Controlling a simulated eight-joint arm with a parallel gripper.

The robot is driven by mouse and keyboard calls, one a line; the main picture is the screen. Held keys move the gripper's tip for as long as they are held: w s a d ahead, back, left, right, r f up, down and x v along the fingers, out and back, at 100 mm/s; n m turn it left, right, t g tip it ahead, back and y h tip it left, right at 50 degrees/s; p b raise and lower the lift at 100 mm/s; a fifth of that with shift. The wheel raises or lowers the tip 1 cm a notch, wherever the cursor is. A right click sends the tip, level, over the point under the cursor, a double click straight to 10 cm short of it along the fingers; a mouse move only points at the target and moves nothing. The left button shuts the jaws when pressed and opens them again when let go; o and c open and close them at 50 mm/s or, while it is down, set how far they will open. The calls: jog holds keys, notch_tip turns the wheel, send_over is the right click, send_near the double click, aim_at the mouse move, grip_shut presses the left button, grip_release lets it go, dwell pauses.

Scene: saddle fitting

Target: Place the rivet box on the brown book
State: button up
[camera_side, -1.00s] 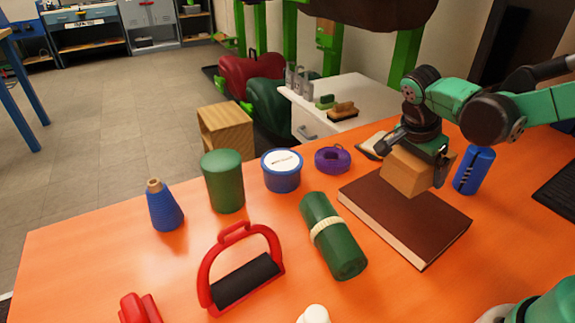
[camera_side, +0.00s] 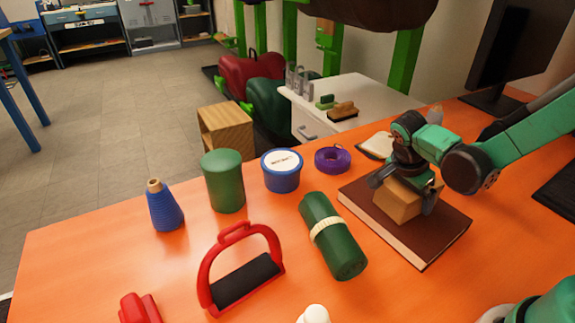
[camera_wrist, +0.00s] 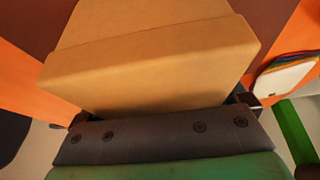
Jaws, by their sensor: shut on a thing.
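The rivet box, a tan cardboard block (camera_side: 396,202), is over the brown book (camera_side: 440,228) in the side view. My gripper (camera_side: 403,190) is shut on it from above, one finger on each side. The box's underside is at or just above the cover; I cannot tell if they touch. The box looks about level and lies inside the book's edges. In the wrist view the box (camera_wrist: 150,60) fills the space before the gripper, with part of the dark brown cover behind it.
A green roll with a cream band (camera_side: 333,237) lies left of the book. A purple tape ring (camera_side: 332,160), a blue tub (camera_side: 282,172), a green cylinder (camera_side: 224,182), a blue cone (camera_side: 164,207) and a red-handled tool (camera_side: 241,268) stand farther left on the orange table.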

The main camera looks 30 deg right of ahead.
jog(key=o, duration=1.5)
jog(key=shift+f, duration=0.1)
jog(key=v, duration=1.2)
jog(key=n, duration=0.1)
jog(key=n+t, duration=0.1)
jog(key=shift+s+a+n+y, duration=0.2)
jog(key=shift+s+n+y, duration=0.1)
jog(key=n, duration=0.1)
jog(key=n+t, duration=0.1)
jog(key=shift+s+a+n+y, duration=0.2)
jog(key=shift+s+n+y, duration=0.1)
jog(key=shift+y, duration=0.1)
jog(key=n+t+y, duration=0.1)
jog(key=n, duration=0.3)
jog(key=a+n+t+y, duration=0.1)
jog(key=n+t, duration=0.1)
jog(key=n, duration=0.2)
jog(key=s+a+n+t+y, duration=0.1)
jog(key=n+t, duration=0.1)
jog(key=n, duration=0.2)
jog(key=shift+a+f+n, duration=0.15)
jog(key=shift+f+n, duration=0.05)
jog(key=shift+n, duration=0.2)
